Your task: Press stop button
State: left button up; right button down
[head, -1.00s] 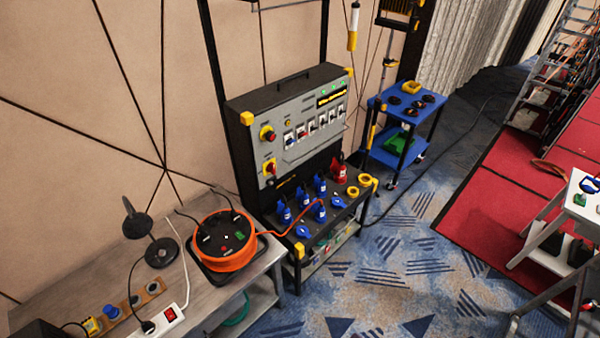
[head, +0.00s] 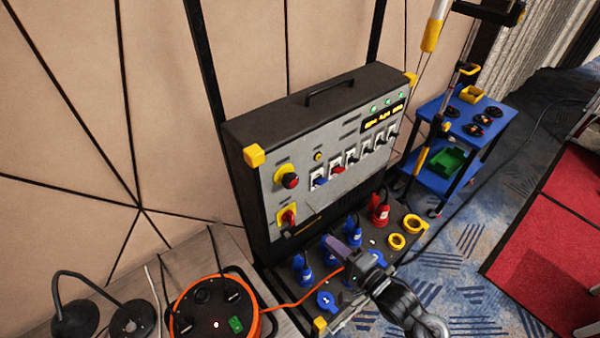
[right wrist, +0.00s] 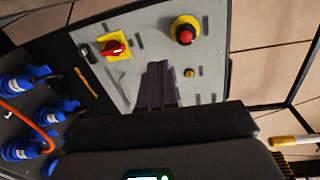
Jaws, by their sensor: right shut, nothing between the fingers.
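The stop button is a red mushroom head on a round yellow base (head: 289,181), at the upper left of the grey panel face. It also shows in the right wrist view (right wrist: 186,31), near the top and a little right of centre. My right gripper (head: 338,249) is in front of the panel's lower part, below and right of the button and apart from it. In the right wrist view its dark fingers (right wrist: 158,68) are together and empty, pointing at the panel. My left gripper is not in view.
A red rotary switch on a yellow plate (head: 288,217) sits below the button; a small yellow button (head: 318,156) is beside it. Blue plugs (head: 303,269) and a red plug (head: 379,209) stand on the lower shelf. An orange cable reel (head: 212,310) is at lower left.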

pick_arm(q)
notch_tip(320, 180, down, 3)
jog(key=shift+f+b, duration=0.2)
jog(key=shift+b, duration=0.85)
pick_arm(e)
jog(key=shift+n+t+y, duration=0.3)
jog(key=shift+n+t, duration=0.1)
jog(key=shift+t, duration=0.2)
jog(key=w+r, duration=0.1)
jog(key=w, duration=0.1)
jog(key=w+r, duration=0.2)
jog(key=shift+w+r, duration=0.1)
jog(key=shift+r, duration=0.1)
jog(key=shift+w, duration=0.1)
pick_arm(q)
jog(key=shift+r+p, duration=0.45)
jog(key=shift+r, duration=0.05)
pick_arm(e)
send_near(294, 184)
jog(key=x, duration=0.7)
jog(key=shift+f, duration=0.1)
